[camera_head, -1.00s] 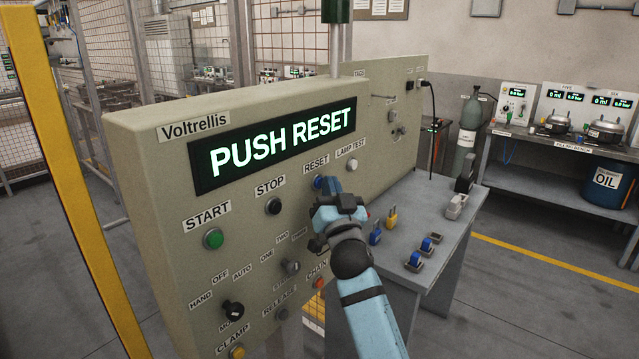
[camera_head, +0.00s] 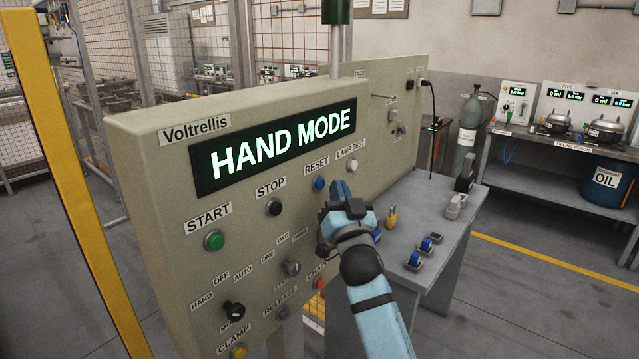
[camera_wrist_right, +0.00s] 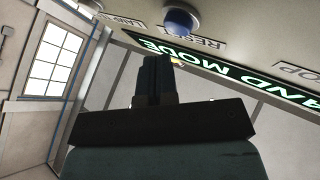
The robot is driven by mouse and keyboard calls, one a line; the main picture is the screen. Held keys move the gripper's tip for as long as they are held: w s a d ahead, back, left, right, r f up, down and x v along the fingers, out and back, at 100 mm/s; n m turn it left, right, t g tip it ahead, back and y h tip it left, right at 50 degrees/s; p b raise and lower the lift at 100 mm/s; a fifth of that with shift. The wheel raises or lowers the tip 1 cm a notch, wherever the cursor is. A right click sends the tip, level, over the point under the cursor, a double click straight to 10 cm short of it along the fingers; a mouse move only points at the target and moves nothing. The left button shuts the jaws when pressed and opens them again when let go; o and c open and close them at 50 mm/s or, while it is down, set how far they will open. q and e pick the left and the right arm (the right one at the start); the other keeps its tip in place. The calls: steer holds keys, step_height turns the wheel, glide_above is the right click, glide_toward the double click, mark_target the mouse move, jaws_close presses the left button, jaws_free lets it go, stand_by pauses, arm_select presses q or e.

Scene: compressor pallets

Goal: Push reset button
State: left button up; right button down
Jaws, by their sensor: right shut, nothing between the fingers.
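The blue reset button (camera_head: 319,184) is on the grey control panel (camera_head: 165,165), under the RESET label (camera_head: 316,165). It also shows at the top of the right wrist view (camera_wrist_right: 182,22), with the RESET label beside it. The panel display (camera_head: 276,145) reads HAND MODE. My right gripper (camera_head: 338,190) is shut and empty. Its fingertips are just right of the button in the head view, and in the right wrist view the shut fingers (camera_wrist_right: 156,68) appear below the button with a gap between. My left gripper is not in view.
Nearby on the panel are the green start button (camera_head: 214,239), the black stop button (camera_head: 273,207) and the white lamp test button (camera_head: 352,164). A grey table (camera_head: 425,205) with small blue and yellow parts stands right of the panel. A yellow post (camera_head: 75,180) is at left.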

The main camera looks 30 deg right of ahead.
steer(key=shift+s+d+p, duration=0.25)
steer(key=shift+s+d, duration=0.1)
steer(key=shift+s, duration=0.55)
steer(key=shift+s+d+p, duration=0.3)
steer(key=shift+s+d, duration=0.1)
steer(key=shift+s, duration=0.55)
steer(key=shift+s+d+p, duration=0.25)
steer(key=shift+s+d, duration=0.1)
steer(key=shift+s, duration=0.55)
